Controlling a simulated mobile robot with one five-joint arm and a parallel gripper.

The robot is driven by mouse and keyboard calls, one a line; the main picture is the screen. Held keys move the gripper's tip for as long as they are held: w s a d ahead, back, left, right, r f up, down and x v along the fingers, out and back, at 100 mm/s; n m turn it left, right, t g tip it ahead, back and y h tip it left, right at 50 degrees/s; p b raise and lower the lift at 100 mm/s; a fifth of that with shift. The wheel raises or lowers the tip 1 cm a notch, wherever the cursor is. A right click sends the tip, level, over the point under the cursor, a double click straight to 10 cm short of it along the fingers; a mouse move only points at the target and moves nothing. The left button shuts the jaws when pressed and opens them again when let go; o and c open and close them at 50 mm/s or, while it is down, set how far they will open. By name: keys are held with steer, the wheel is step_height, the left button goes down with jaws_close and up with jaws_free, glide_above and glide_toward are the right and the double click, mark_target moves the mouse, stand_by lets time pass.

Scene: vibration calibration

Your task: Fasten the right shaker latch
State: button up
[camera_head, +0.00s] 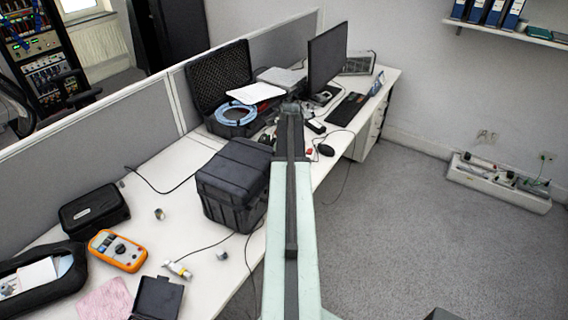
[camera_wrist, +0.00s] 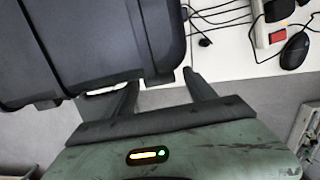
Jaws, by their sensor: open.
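The shaker looks to be the dark box-like case (camera_head: 232,180) on the white desk, its right side partly behind my arm in the head view. In the wrist view the dark case (camera_wrist: 85,45) fills the upper left, close to my gripper. My gripper (camera_wrist: 162,80) is open, with one finger at the case's lower edge and the other just right of its corner. A small dark tab (camera_wrist: 160,78) at the case's lower corner lies between the fingertips; I cannot tell whether it is the right latch or whether it is fastened. Nothing is held.
An open foam-lined case (camera_head: 222,85) with a blue cable, a monitor (camera_head: 327,55) and a mouse (camera_head: 326,150) stand farther back on the desk (camera_head: 165,220). An orange multimeter (camera_head: 117,250) lies at the left. Cables run near the case.

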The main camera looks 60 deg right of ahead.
step_height(320, 180, up, 8)
steer(key=s+p, duration=0.1)
steer(key=p, duration=0.6)
steer(key=shift+f, duration=0.15)
